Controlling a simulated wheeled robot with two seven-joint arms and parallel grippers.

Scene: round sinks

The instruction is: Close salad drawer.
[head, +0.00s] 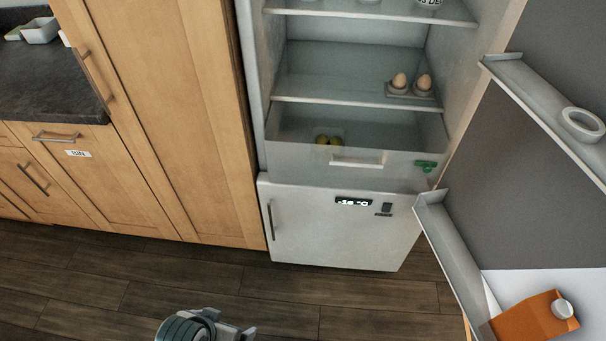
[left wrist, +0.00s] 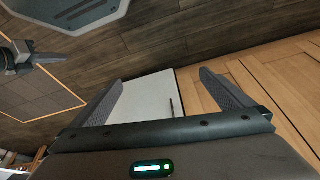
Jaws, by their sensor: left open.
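The salad drawer (head: 310,159) is at the bottom of the open fridge's upper compartment in the head view. My left gripper (head: 208,322) is low at the bottom edge of the head view, in front of the fridge and well apart from the drawer. In the left wrist view its two fingers (left wrist: 163,95) are spread with nothing between them. My right gripper is not clearly seen.
The fridge door (head: 520,150) stands open on the right, with door shelves and an orange carton (head: 535,316). The lower freezer door (head: 330,225) is shut. Eggs (head: 424,82) sit on a shelf. Wooden cabinets (head: 170,110) stand at left. The floor in front is clear.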

